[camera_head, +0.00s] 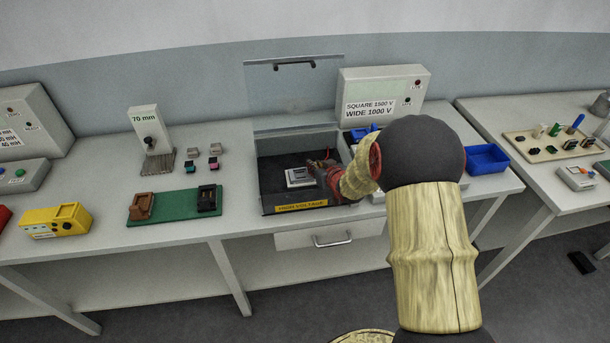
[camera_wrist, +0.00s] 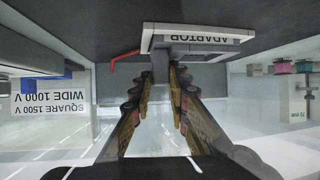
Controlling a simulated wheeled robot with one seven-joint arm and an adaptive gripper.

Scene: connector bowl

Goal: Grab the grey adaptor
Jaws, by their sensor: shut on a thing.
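The grey adaptor (camera_head: 300,178) is a small block with a pale framed top, inside the dark open-topped box (camera_head: 265,190) labelled HIGH VOLTAGE. The inverted wrist view shows its plate (camera_wrist: 205,38) reading ADAPTOR. My gripper (camera_head: 322,168) reaches into the box from the right and is at the adaptor's side. In the wrist view my gripper (camera_wrist: 164,68) has its fingers on either side of a narrow grey part of the adaptor, shut on it. The fingertips are partly hidden, and I cannot tell whether the adaptor is clear of the box floor.
The box's clear lid (camera_head: 295,90) stands raised behind it. A grey voltage-sign case (camera_head: 384,95) is behind to the right, and a blue bin (camera_head: 487,159) stands right of my arm. A green board (camera_head: 175,206) lies left. A red bent piece (camera_wrist: 122,57) shows beside the adaptor.

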